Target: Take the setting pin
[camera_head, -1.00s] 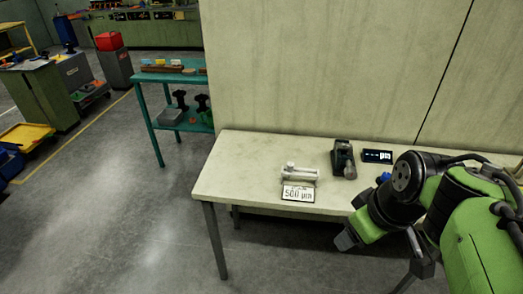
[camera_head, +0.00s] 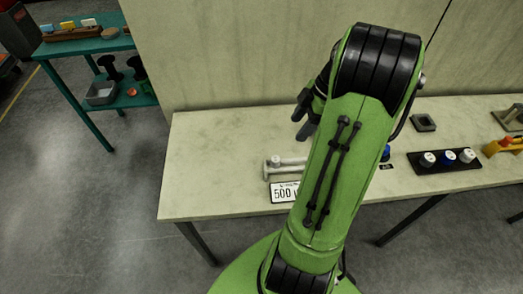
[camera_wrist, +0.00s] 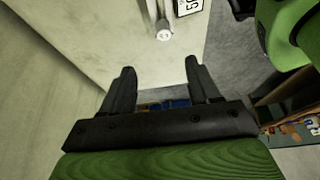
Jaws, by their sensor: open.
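A pale cylindrical piece with an upright knob (camera_head: 275,162), which may be the setting pin, lies on the table (camera_head: 200,150) behind a "500" label plate (camera_head: 283,192). The arm hides its right part. In the wrist view a pale round end (camera_wrist: 163,31) beside the plate (camera_wrist: 190,6) seems to be the same piece. My gripper (camera_head: 306,116) is over the back of the table, left of my forearm. In the wrist view its fingers (camera_wrist: 160,80) are apart with nothing between them, and the pale end is beyond them.
A black tray (camera_head: 445,168) with white and blue round-topped pieces stands on the right, near a yellow-orange tool (camera_head: 503,145) and a small dark block (camera_head: 423,122). A wall stands close behind the table. A teal shelf (camera_head: 88,47) is at left. The table's left end is clear.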

